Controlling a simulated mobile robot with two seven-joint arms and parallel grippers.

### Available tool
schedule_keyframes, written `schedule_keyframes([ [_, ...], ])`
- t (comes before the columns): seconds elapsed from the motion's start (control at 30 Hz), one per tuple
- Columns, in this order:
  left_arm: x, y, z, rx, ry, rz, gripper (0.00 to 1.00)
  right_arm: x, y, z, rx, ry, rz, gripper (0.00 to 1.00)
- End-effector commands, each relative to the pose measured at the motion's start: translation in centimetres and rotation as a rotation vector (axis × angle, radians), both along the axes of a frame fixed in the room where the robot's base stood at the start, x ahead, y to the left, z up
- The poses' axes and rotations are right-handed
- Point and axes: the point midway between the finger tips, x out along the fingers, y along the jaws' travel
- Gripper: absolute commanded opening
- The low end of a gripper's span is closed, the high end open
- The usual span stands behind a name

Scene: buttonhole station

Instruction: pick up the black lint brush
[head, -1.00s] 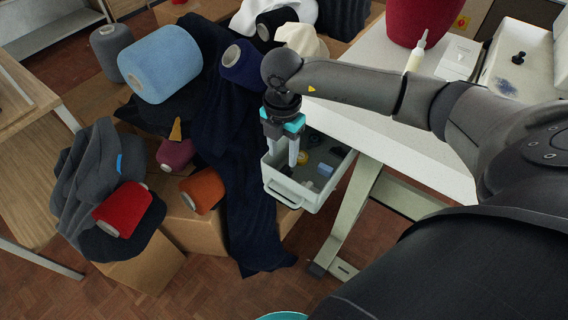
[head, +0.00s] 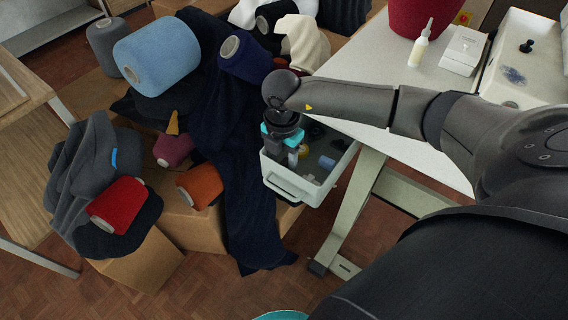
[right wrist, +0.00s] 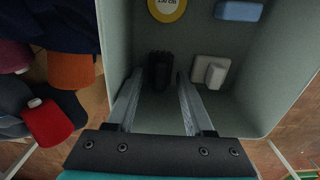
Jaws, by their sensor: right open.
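A black ribbed object (right wrist: 159,66), which looks like the black lint brush, stands or lies at the bottom of the grey drawer (right wrist: 218,75) in the right wrist view. My right gripper (right wrist: 158,78) is open, with one finger to each side of it; I cannot tell whether the fingers touch it. In the head view my right gripper (head: 288,160) points down into the pulled-out drawer (head: 290,184) under the white table. The brush cannot be made out in the head view. My left gripper is not in view.
The drawer also holds a yellow-rimmed roll (right wrist: 167,5), a blue block (right wrist: 238,10) and a white piece (right wrist: 209,71). The drawer walls stand close around the gripper. Dark cloth (head: 240,215) and yarn cones, such as an orange one (head: 201,187), are to the left.

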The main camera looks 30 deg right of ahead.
Motion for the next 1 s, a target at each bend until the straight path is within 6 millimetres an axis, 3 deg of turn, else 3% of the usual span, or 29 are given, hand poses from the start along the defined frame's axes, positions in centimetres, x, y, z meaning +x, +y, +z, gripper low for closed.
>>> schedule_keyframes([
  [0.4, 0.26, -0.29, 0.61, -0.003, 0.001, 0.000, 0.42, 0.01, 0.03, -0.75, 0.000, -0.001, 0.000, 0.53],
  [0.87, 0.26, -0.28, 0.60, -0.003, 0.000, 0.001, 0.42, 0.02, 0.00, -0.72, 0.000, -0.001, 0.000, 0.02],
  [1.0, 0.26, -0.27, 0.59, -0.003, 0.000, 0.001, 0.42, 0.02, 0.00, -0.71, 0.000, -0.001, 0.000, 0.00],
])
